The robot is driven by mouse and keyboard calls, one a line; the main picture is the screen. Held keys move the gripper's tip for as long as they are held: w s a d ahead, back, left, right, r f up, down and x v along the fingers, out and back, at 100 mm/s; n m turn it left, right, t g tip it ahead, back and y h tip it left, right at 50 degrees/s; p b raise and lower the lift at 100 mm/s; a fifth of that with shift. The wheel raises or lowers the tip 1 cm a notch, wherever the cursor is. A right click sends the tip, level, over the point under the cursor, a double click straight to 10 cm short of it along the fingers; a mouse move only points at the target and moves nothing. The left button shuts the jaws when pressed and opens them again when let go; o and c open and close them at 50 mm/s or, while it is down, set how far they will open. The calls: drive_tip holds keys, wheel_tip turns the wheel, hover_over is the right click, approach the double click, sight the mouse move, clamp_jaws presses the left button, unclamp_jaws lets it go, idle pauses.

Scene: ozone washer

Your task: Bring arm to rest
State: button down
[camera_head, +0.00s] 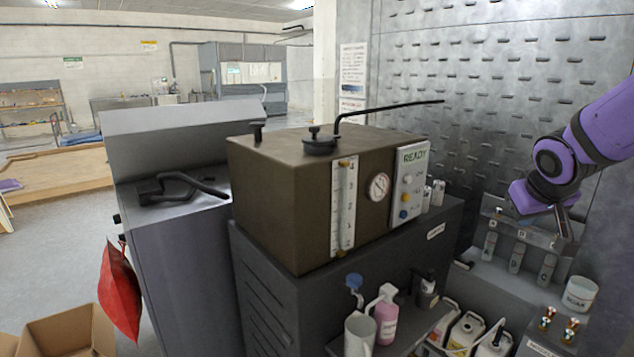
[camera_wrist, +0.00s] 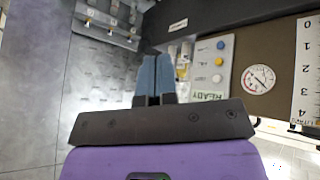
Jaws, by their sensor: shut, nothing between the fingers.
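My purple arm reaches in from the right edge in the head camera view. My gripper (camera_head: 564,222) points down there, in front of the perforated metal wall and above the shelf with small cylinders. In the wrist view my gripper (camera_wrist: 155,62) shows two blue-grey fingers side by side, shut, with nothing between them. The brown ozone washer box (camera_head: 290,200) stands left of my gripper, apart from it. Its panel (camera_head: 408,185) reads READY and carries coloured knobs; a round gauge (camera_head: 379,187) sits beside it. The panel also shows in the wrist view (camera_wrist: 208,68), turned upside down.
The grey shelf (camera_head: 490,270) below my gripper holds several cylinders, and a white tub (camera_head: 580,294) stands to the right. Bottles (camera_head: 386,314) and a jug (camera_head: 359,334) stand on a lower ledge. A black hose (camera_head: 390,108) sticks out above the box. Open floor lies at far left.

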drive_tip(key=s+a+r+y, duration=0.1)
drive_tip(key=s+a+r, duration=0.2)
drive_tip(key=s, duration=0.8)
drive_tip(key=s+a+r+g+y, duration=0.1)
drive_tip(key=s+a+r, duration=0.2)
drive_tip(key=s+a, duration=0.3)
drive_tip(key=s, duration=0.5)
drive_tip(key=shift+s+y, duration=0.15)
drive_tip(key=shift+y, duration=0.25)
drive_tip(key=shift+r, duration=0.1)
